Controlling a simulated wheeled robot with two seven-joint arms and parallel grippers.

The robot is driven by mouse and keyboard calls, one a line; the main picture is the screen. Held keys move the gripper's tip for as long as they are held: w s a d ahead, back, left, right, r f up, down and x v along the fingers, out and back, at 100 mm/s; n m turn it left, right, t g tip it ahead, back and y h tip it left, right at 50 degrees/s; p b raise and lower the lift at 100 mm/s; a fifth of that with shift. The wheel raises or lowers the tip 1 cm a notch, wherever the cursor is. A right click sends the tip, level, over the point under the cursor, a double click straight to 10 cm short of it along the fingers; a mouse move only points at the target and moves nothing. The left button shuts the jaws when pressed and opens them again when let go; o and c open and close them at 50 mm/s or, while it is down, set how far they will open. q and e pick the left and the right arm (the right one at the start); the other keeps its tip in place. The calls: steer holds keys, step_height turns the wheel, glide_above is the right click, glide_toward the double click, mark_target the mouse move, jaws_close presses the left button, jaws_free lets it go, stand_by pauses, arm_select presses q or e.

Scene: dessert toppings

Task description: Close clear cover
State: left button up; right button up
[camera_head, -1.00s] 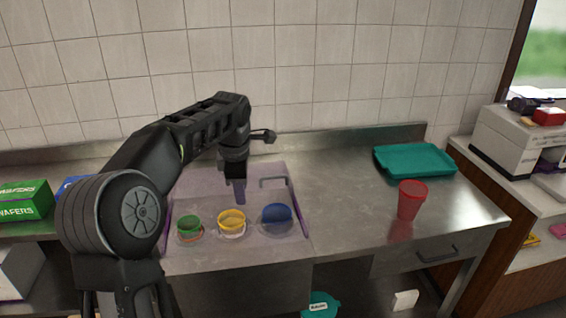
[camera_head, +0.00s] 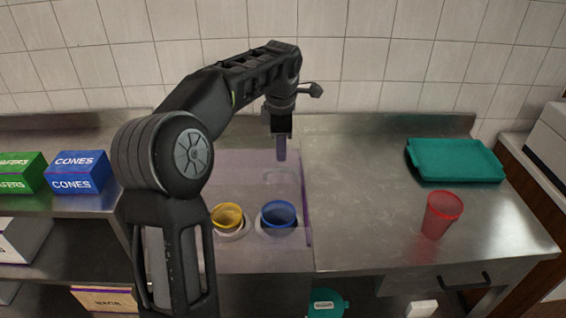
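The clear cover (camera_head: 258,165) is a purple-tinted see-through panel over a well in the steel counter. A pale handle (camera_head: 280,176) shows on it, and its right edge is a purple line. I cannot tell how far it is tilted. A yellow cup (camera_head: 227,217) and a blue cup (camera_head: 278,215) sit in the well's holders. My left gripper (camera_head: 281,157) points down just above the handle as seen here; contact is unclear. Its fingers show as one narrow shape, so their opening cannot be judged. My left arm hides the well's left side. My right gripper is not in view.
A red cup (camera_head: 441,215) and a teal tray (camera_head: 455,161) stand on the right of the counter. Blue (camera_head: 77,172) and green (camera_head: 22,172) boxes stand at the left. The counter between the well and the red cup is clear.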

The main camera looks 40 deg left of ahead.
mark_target(281, 171)
arm_select(q)
steer(key=shift+w+a+f+p, duration=0.15)
steer(key=shift+w+f+p, duration=0.1)
steer(key=shift+f, duration=1.05)
steer(key=shift+w+a+f+p, duration=0.15)
steer(key=shift+w+f+p, duration=0.1)
steer(key=shift+f, duration=1)
steer(key=shift+w+a+f+p, duration=0.15)
steer(key=shift+f+p, duration=0.1)
steer(key=shift+f, duration=1.05)
steer(key=shift+c, duration=0.3)
jaws_close()
